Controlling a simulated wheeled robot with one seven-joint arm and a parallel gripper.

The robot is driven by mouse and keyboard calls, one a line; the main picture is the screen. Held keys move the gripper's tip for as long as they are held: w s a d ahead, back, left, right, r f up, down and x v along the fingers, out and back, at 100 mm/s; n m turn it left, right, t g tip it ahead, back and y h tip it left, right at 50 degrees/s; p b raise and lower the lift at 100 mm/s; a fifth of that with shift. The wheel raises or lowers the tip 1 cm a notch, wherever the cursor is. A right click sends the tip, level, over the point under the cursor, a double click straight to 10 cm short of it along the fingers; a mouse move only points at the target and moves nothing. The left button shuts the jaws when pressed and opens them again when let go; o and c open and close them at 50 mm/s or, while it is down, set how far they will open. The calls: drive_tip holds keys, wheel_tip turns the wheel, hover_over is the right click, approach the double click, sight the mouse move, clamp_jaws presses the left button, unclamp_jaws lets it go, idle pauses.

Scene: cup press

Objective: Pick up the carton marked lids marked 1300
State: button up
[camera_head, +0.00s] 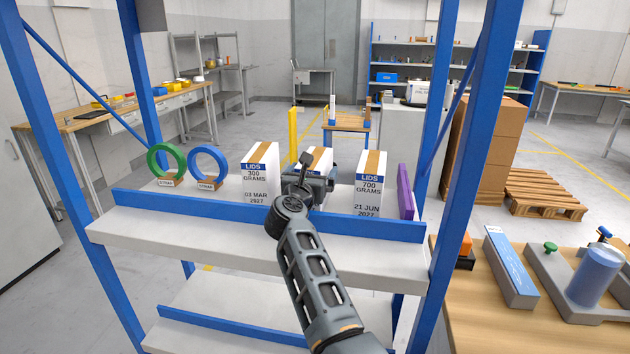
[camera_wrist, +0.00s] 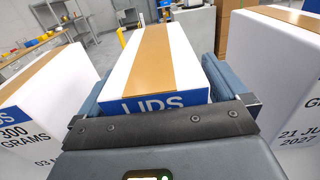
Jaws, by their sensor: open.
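Three white cartons with tan tape and blue LIDS bands stand in a row on the shelf. The left carton (camera_head: 259,172) reads 300 grams, 03 MAR 2027. The right carton (camera_head: 370,182) reads 700 grams, 21 JUN 2027. The middle carton (camera_head: 318,155) is mostly hidden behind my gripper (camera_head: 308,184); its weight and date cannot be read. In the wrist view the middle carton (camera_wrist: 185,60) shows its top and part of its LIDS band. My gripper is open, with one finger on each side of the middle carton; contact cannot be told.
The shelf (camera_head: 260,238) has a raised blue front lip (camera_head: 150,201). A green ring (camera_head: 166,161) and a blue ring (camera_head: 208,167) stand left of the cartons. A purple item (camera_head: 405,191) stands close to the right carton. Blue uprights frame both sides.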

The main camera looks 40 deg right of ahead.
drive_tip(key=shift+c, duration=0.2)
clamp_jaws()
drive_tip(key=shift+r, duration=0.2)
idle(0.6)
